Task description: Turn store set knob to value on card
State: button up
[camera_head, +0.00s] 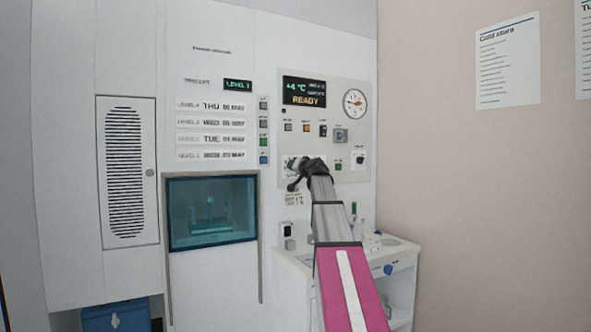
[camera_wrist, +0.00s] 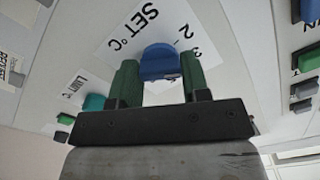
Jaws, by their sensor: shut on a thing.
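The blue set knob (camera_wrist: 160,57) is in the wrist view, on a white panel beside the printed words "SET °C" and the marks 2 and 3. My gripper (camera_wrist: 160,78) has a green finger on each side of the knob and is shut on it. In the head view my gripper (camera_head: 298,168) is at the lower left of the grey control panel (camera_head: 348,95), and it hides the knob there. A small card (camera_head: 299,199) with print too small to read is just below the panel.
A display (camera_head: 304,92) reads +4 °C and READY. A round gauge (camera_head: 354,103) and several buttons are on the panel. A teal knob (camera_wrist: 94,102) is beside my gripper. A "Cold store" sheet (camera_head: 507,62) hangs on the right wall. A white counter (camera_head: 400,248) stands below.

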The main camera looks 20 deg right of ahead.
jog(key=o, duration=0.9)
jog(key=s, duration=0.3)
jog(key=s+d, duration=0.1)
jog(key=s, duration=0.3)
jog(key=s+d, duration=0.1)
jog(key=s, duration=0.2)
jog(key=shift+s, duration=0.35)
